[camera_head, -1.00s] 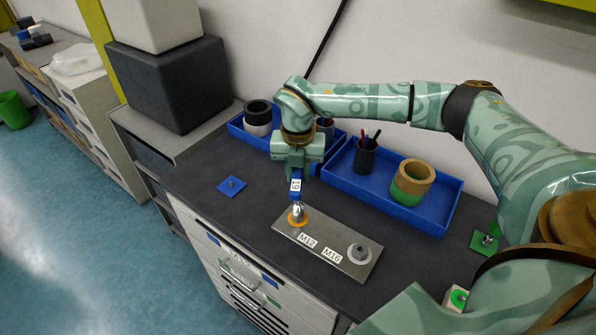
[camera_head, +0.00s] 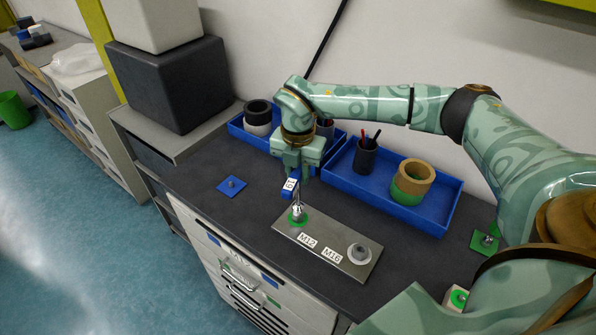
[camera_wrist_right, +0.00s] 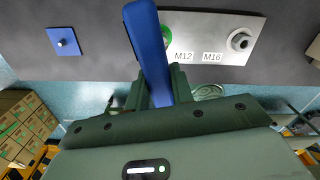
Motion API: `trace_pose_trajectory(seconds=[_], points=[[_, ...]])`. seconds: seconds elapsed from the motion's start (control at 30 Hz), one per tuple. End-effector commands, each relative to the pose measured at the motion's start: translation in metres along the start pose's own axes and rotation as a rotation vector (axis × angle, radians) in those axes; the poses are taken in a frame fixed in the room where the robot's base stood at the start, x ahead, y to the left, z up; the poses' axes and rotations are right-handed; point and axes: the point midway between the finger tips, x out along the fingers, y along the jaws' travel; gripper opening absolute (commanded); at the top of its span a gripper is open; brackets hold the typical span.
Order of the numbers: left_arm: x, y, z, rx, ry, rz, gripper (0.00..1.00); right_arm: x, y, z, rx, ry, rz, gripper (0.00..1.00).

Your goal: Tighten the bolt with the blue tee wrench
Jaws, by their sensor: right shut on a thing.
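The blue tee wrench (camera_head: 289,188), labelled 19, hangs from my right gripper (camera_head: 292,174). Its metal shaft stands down on the bolt at the M12 end of the grey metal plate (camera_head: 330,241); the socket hides the bolt head. A green ring (camera_head: 298,220) shows around that spot. In the right wrist view, the blue handle (camera_wrist_right: 146,40) lies between the jaws (camera_wrist_right: 155,92) of my right gripper, which is shut on it. The M16 bolt (camera_head: 358,254) sits uncovered at the plate's other end. My left gripper is not in view.
A blue square with a peg (camera_head: 231,188) lies left of the plate. A green square (camera_head: 485,241) lies at the right. Blue trays (camera_head: 432,217) with cups and rings stand behind.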

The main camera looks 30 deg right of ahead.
Motion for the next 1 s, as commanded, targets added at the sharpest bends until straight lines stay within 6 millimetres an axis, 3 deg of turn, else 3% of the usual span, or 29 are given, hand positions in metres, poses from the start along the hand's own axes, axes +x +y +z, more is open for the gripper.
trace_pose_trajectory(seconds=[0.47,0.83,1.0], points=[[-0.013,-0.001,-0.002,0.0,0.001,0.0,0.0,-0.013,0.0,-0.001,-0.005,0.002,-0.001,0.0],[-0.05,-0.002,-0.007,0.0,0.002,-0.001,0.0,-0.06,0.001,0.0,-0.004,-0.001,0.002,0.0],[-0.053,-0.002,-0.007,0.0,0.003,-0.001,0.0,-0.064,0.0,0.0,-0.004,0.0,0.001,0.0]])
